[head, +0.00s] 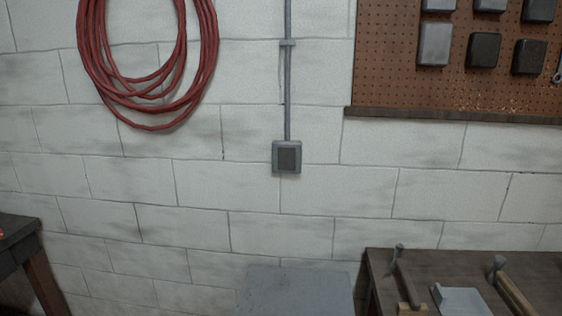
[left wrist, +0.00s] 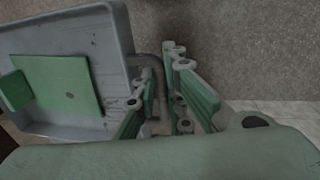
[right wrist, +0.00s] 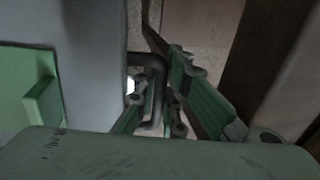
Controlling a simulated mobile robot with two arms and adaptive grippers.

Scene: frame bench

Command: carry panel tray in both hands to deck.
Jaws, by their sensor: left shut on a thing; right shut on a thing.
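The panel tray (left wrist: 118,40) is a grey shallow tray with raised walls. A flat green panel (left wrist: 60,85) lies in it, with a smaller green piece (left wrist: 14,90) beside it. In the left wrist view my left gripper (left wrist: 158,80) is shut on the dark handle at the tray's end. In the right wrist view my right gripper (right wrist: 155,90) is shut on the other dark bent handle (right wrist: 156,72), beside the tray's grey wall (right wrist: 90,70). Neither gripper shows in the head view. I cannot tell which surface is the deck.
A plain grey surface (head: 300,290) shows at the bottom middle of the head view. A dark wooden bench (head: 450,262) with hammers stands right of it. Another dark table (head: 18,228) stands at the left edge. Behind are a block wall, red hose (head: 150,95) and pegboard (head: 400,60).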

